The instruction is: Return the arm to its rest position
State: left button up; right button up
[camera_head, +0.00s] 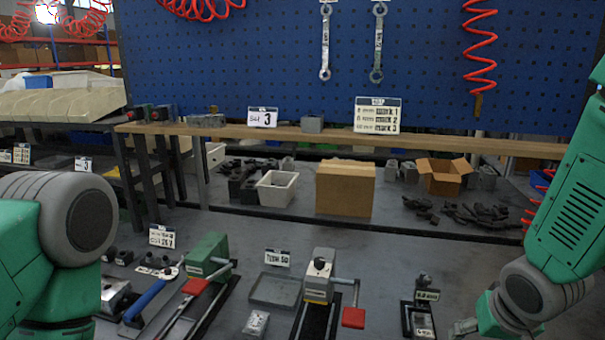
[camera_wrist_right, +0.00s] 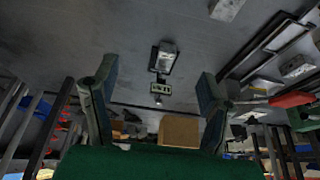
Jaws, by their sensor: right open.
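My right arm (camera_head: 560,230) comes in from the right edge and bends down to the lower right of the table. My right gripper (camera_wrist_right: 158,74) shows in the wrist view with its two fingers wide apart and nothing between them. A small grey block on a dark base (camera_wrist_right: 163,60), with a label beside it, shows beyond the fingertips, apart from them. In the head view a small block stand with labels (camera_head: 422,310) is left of my right wrist. My left arm (camera_head: 60,230) fills the lower left corner; its gripper is out of view.
A grey valve block with a red-tipped lever (camera_head: 319,277) and a green vise (camera_head: 208,255) stand on the table. Behind are a closed cardboard box (camera_head: 345,188), an open box (camera_head: 444,176) and a white bin (camera_head: 277,188). A wooden shelf (camera_head: 330,137) runs across.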

pick_arm(q)
notch_tip(320, 180, down, 12)
jog(key=b, duration=1.2)
jog(key=shift+f, duration=0.15)
pick_arm(e)
jog(key=s+f+n+g, duration=0.1)
jog(key=s+f, duration=0.7)
jog(key=f, duration=0.3)
jog(key=s+a+f+n+g, duration=0.1)
jog(key=s+f, duration=0.7)
jog(key=f, duration=0.3)
jog(key=s+a+f+n+g+y, duration=0.1)
jog(key=s+f, duration=0.7)
jog(key=f, duration=0.4)
jog(key=shift+s+a+g, duration=0.2)
jog(key=shift+g, duration=0.1)
pick_arm(q)
jog(key=shift+s, duration=0.1)
pick_arm(e)
jog(key=shift+w, duration=0.1)
dwell(2.2)
